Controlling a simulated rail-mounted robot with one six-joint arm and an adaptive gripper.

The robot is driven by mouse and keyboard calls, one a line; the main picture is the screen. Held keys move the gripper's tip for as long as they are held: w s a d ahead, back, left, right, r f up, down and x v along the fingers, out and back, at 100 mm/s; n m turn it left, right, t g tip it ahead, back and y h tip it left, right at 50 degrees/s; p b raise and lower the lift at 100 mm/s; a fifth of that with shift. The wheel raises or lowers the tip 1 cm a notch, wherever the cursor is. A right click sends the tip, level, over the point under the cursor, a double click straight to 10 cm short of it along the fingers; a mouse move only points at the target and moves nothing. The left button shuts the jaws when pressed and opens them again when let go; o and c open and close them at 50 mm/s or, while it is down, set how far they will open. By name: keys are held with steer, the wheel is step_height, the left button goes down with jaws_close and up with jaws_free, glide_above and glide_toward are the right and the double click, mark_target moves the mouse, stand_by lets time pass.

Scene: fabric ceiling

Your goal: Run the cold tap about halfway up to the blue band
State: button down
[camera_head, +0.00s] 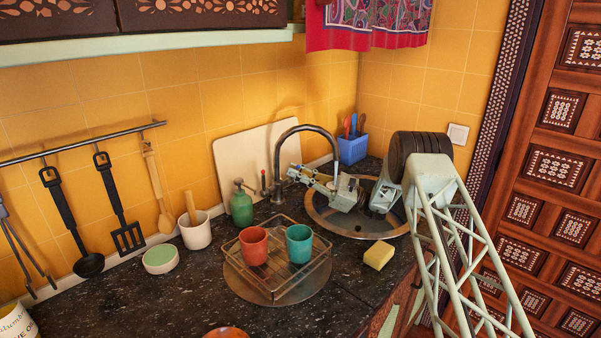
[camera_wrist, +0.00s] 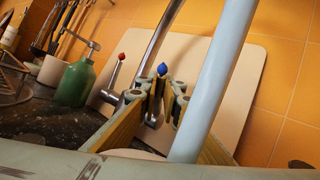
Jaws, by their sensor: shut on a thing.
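The cold tap lever with a blue tip (camera_wrist: 162,69) stands upright in the wrist view. My gripper (camera_wrist: 165,95) is shut on this lever, its fingers on both sides just below the tip. In the head view my gripper (camera_head: 298,171) is at the tap's base and hides the lever there. The dark curved tap spout (camera_head: 308,128) arches over the sink (camera_head: 318,213). The red-tipped lever (camera_wrist: 121,58) stands apart to the left; it also shows in the head view (camera_head: 263,180). I see no running water and no blue band. My arm covers much of the sink.
A wire rack (camera_head: 290,283) with a red cup (camera_head: 254,246) and a teal cup (camera_head: 299,243) stands in front. A green soap bottle (camera_head: 241,206) is left of the tap. A yellow sponge (camera_head: 378,255) lies by the sink; a blue utensil holder (camera_head: 352,149) stands behind.

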steer(key=c, duration=2.8)
jaws_free()
steer(key=shift+v, duration=3.75)
